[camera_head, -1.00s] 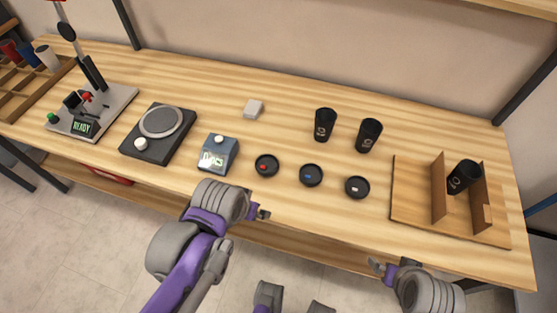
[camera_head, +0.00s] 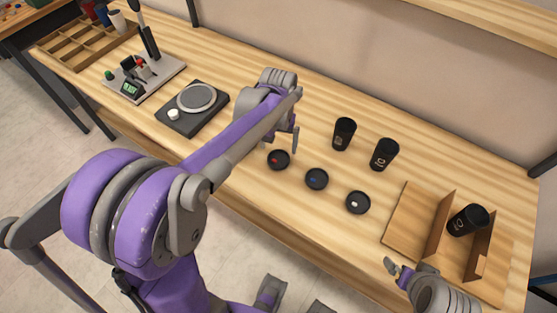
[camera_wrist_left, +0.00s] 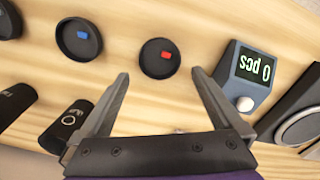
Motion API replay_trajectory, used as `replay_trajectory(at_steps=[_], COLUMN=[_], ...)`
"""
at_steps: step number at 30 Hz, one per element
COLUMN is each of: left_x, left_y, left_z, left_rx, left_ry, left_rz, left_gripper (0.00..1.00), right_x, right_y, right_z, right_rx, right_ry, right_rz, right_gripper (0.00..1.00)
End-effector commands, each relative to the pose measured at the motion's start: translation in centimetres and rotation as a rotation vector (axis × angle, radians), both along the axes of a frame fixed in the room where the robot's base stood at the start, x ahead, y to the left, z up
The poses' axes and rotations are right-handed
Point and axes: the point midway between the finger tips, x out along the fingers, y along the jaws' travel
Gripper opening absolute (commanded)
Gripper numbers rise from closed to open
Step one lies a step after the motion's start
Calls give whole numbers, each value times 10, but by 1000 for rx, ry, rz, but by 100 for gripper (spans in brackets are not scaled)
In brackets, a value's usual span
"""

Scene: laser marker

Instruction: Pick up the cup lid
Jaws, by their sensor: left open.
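Three round black lids lie on the wooden bench: one with a red mark (camera_head: 278,159), one with a blue mark (camera_head: 317,179), one with a white mark (camera_head: 358,202). In the left wrist view the red-marked lid (camera_wrist_left: 159,57) lies between and just beyond my open, empty left gripper's fingers (camera_wrist_left: 160,76); the blue-marked lid (camera_wrist_left: 79,34) is to its left. In the head view my left gripper (camera_head: 293,138) is beside and above the red-marked lid. My right gripper (camera_head: 396,268) is at the front edge; its opening is unclear.
Two black cups (camera_head: 343,134) (camera_head: 385,153) stand behind the lids. A counter with a display (camera_wrist_left: 247,77) and a round-plated device (camera_head: 192,108) are left of the lids.

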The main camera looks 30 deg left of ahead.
Motion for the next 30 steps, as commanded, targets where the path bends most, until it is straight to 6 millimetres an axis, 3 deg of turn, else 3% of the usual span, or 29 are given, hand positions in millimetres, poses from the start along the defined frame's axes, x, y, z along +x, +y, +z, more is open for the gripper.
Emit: replay_trajectory(at_steps=[5, 15, 23, 25, 30], left_x=[1, 5, 5, 5, 5], left_y=[0, 3, 3, 3, 3], left_z=[-13, -58, -61, -61, -61], left_rx=[0, 0, 0, 0, 0], left_ry=[-1, -1, -1, -1, -1], left_rz=[-1, -1, -1, -1, -1], left_gripper=[100, 100, 100, 93, 62], right_x=[0, -1, -1, -1, -1], right_y=[0, 0, 0, 0, 0], right_z=[-1, -4, -4, -4, -4], right_rx=[0, 0, 0, 0, 0], right_ry=[0, 1, 1, 1, 1], right_rz=[0, 0, 0, 0, 0], right_gripper=[100, 100, 100, 100, 100])
